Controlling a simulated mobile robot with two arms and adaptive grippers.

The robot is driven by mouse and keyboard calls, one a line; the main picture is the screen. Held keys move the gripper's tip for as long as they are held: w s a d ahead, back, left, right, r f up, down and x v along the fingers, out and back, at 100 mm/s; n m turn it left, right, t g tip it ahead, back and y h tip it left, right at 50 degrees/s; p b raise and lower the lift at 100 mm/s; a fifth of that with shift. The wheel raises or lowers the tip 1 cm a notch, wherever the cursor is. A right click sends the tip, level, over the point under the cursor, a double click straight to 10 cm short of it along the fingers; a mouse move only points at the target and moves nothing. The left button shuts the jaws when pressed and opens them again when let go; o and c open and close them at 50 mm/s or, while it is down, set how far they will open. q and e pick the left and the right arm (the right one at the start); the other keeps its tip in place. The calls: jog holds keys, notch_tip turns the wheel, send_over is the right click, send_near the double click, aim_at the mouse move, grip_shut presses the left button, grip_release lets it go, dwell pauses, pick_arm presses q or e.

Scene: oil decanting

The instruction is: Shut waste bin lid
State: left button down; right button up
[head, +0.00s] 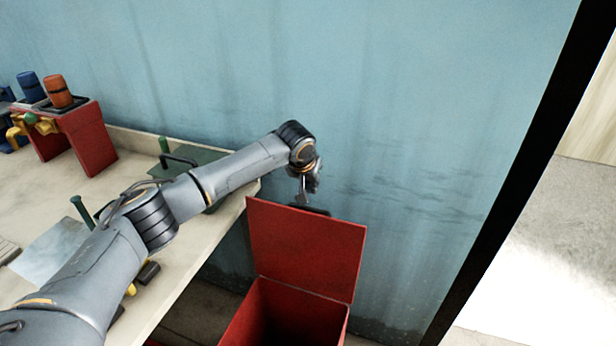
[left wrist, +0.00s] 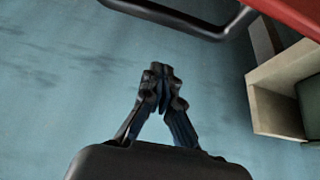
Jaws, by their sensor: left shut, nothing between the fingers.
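The red waste bin (head: 285,314) stands on the floor beyond the end of the workbench, partly cut off by the lower edge of the head view. Its red lid (head: 304,246) is open and stands upright at the bin's far side. My left gripper (head: 306,202) is behind the lid's top edge, near the wall, and its tips are partly hidden there. In the left wrist view the left gripper (left wrist: 160,75) is shut and empty, and a red edge (left wrist: 296,14), likely the lid, shows at the top right with a dark bar next to it. My right gripper is not in view.
The workbench (head: 190,285) runs along the left, with a red stand (head: 88,140) holding a blue drum (head: 30,86) and an orange drum (head: 58,92). A dark green box (head: 205,160) sits near the bench end. The blue wall (head: 410,130) is close behind the lid.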

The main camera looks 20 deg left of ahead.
pick_arm(q)
jog(key=s, duration=0.2)
jog(key=s+p, duration=0.1)
jog(key=s, duration=0.1)
jog(key=shift+f, duration=0.4)
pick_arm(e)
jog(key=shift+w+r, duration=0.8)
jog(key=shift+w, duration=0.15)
pick_arm(q)
jog(key=shift+a, duration=0.1)
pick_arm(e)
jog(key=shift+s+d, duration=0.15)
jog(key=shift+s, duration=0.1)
